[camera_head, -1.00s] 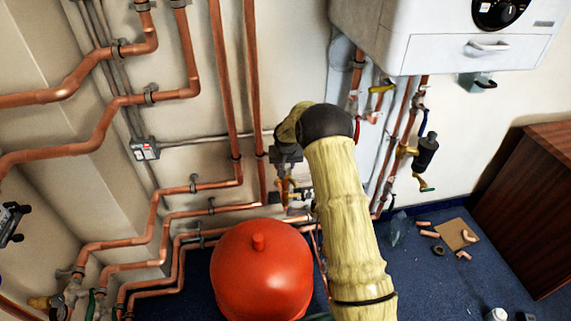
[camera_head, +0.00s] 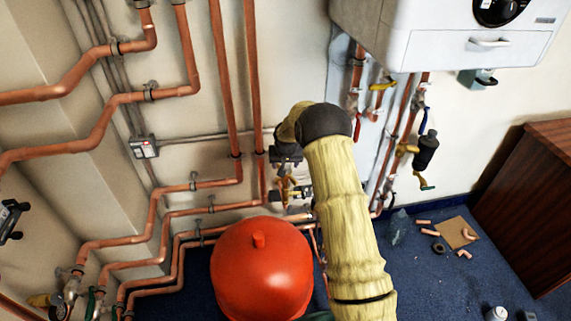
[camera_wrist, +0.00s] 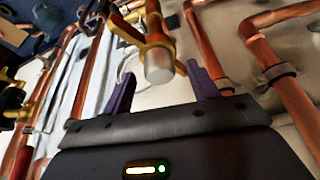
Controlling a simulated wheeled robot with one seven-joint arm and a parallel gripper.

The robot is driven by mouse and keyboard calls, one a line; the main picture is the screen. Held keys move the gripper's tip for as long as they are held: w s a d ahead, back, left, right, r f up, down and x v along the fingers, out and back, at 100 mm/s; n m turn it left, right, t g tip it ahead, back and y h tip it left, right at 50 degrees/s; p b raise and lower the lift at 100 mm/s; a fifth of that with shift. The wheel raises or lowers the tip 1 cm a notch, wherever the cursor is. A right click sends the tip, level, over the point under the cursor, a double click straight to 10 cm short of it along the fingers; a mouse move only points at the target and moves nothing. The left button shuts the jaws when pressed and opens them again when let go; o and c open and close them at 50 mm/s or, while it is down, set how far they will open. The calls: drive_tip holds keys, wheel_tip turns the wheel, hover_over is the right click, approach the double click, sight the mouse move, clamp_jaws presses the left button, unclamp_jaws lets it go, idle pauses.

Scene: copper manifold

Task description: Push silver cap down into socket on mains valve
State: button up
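The silver cap (camera_wrist: 158,67) is a short, pale metal cylinder on the end of a brass valve fitting (camera_wrist: 152,38) in the wrist view. My gripper (camera_wrist: 160,72) has its two dark purple fingers spread apart, one on each side of the cap in the picture, with visible gaps to it. The cap's depth relative to the fingertips is hard to tell. In the head view, my gripper (camera_head: 286,153) is just above the brass valve (camera_head: 285,187) near the wall, and my arm hides part of that area. The socket cannot be made out.
Copper pipes (camera_head: 222,80) run along the wall around the valve. A red tank (camera_head: 261,268) stands below and left of my arm. A white boiler (camera_head: 430,40) hangs at upper right. Other valves (camera_head: 424,152) and pipes are right of my arm.

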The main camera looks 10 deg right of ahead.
drive_tip(key=d+p+v, duration=0.1)
drive_tip(key=v, duration=1.6)
drive_tip(key=shift+a+r, duration=0.2)
drive_tip(key=shift+a, duration=0.3)
drive_tip(key=s+n+g, duration=0.2)
drive_tip(key=s, duration=3)
drive_tip(key=w+p+v, duration=0.2)
drive_tip(key=p+v, duration=0.6)
drive_tip(key=w+d+r+p+v, duration=0.1)
drive_tip(key=w+p+v, duration=0.1)
drive_tip(key=p+v, duration=0.7)
drive_tip(key=shift+d+y, duration=0.3)
drive_tip(key=shift+d, duration=0.1)
drive_tip(key=shift+s, duration=0.1)
